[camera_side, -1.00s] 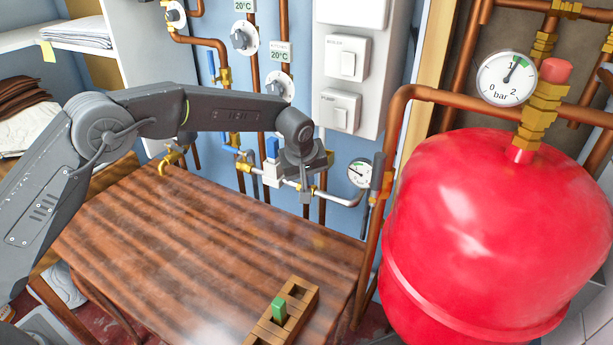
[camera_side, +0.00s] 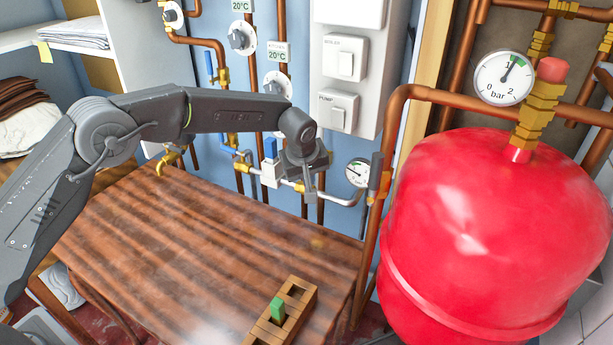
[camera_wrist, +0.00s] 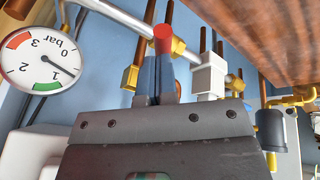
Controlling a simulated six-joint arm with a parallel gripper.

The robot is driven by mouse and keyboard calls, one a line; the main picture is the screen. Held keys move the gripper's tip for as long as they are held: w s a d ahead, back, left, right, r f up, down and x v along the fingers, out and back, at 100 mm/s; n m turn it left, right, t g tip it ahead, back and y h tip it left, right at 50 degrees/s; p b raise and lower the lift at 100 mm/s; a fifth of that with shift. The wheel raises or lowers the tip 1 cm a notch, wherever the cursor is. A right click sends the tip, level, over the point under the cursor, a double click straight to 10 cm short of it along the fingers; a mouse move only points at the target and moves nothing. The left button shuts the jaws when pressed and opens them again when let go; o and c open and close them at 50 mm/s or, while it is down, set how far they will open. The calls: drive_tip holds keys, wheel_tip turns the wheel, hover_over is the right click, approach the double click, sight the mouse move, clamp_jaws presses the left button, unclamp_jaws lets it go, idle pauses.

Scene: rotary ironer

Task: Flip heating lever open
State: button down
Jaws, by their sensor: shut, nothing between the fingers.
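My gripper (camera_side: 308,193) is at the pipework on the blue wall, beyond the far edge of the wooden table. Its fingers (camera_wrist: 157,80) look closed together in the wrist view. A red lever-like part (camera_wrist: 163,38) shows right at the fingertips in that view; I cannot tell whether they touch it. The valve behind it is mostly hidden by my gripper in the side view. A blue-handled valve (camera_side: 270,149) stands just left of my gripper. The pictures do not mark which lever is the heating one.
A pressure gauge (camera_side: 357,172) is right of my gripper and shows large in the wrist view (camera_wrist: 42,62). Copper pipes and a red tank (camera_side: 490,225) stand to the right. The wooden table (camera_side: 190,235) holds a slotted wooden block (camera_side: 298,291) with a green piece.

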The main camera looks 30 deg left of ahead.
drive_tip(key=shift+w+d+f+n+g+y, duration=0.1)
drive_tip(key=shift+w+d+n+y, duration=0.15)
drive_tip(key=shift+n, duration=0.45)
drive_tip(key=shift+w+d+n+g+y, duration=0.1)
drive_tip(key=shift+w+d+n+y, duration=0.15)
drive_tip(key=shift+n, duration=0.45)
drive_tip(key=shift+w+d+f+n+g+y, duration=0.1)
drive_tip(key=shift+w+d+n+y, duration=0.15)
drive_tip(key=shift+n, duration=0.45)
idle(3.6)
drive_tip(key=shift+w+a, duration=0.2)
drive_tip(key=shift+a, duration=0.7)
drive_tip(key=shift+r, duration=0.1)
drive_tip(key=shift+s+r, duration=0.1)
drive_tip(key=shift+r, duration=0.15)
drive_tip(key=s+a+v, duration=0.1)
drive_tip(key=a+v, duration=0.1)
drive_tip(key=v, duration=1.1)
drive_tip(key=shift+s+a+r, duration=0.1)
drive_tip(key=shift+a+r, duration=0.05)
drive_tip(key=shift+a, duration=0.05)
